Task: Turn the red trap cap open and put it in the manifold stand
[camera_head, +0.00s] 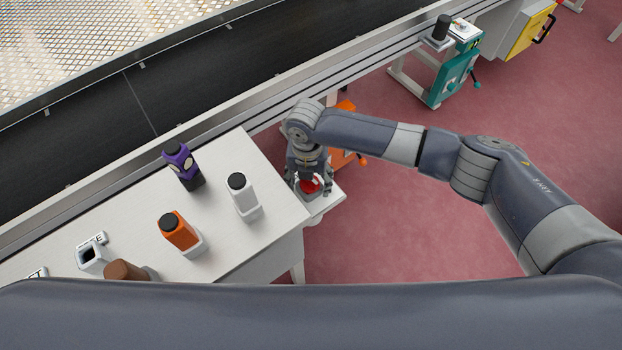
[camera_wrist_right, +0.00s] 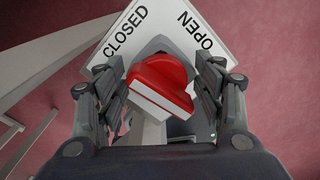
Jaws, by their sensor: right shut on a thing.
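The red trap cap (camera_wrist_right: 160,78) has a raised grip with a pale edge. It sits over a grey fitting (camera_wrist_right: 168,44) on a white plate (camera_wrist_right: 125,32) marked CLOSED and OPEN. My right gripper (camera_wrist_right: 163,90) is shut on the cap, with a finger on either side. In the head view the cap (camera_head: 309,184) shows red below the right gripper (camera_head: 312,176), over a small white stand (camera_head: 327,201) by the table's right end. I cannot tell which thing is the manifold stand. My left gripper is not in view.
The white table (camera_head: 225,155) holds purple (camera_head: 184,166), white (camera_head: 243,197), orange (camera_head: 180,233) and brown (camera_head: 125,271) bottles. An orange machine (camera_head: 345,157) stands behind my right arm. A teal machine (camera_head: 454,76) stands farther back. A conveyor rail runs behind; red floor is open at right.

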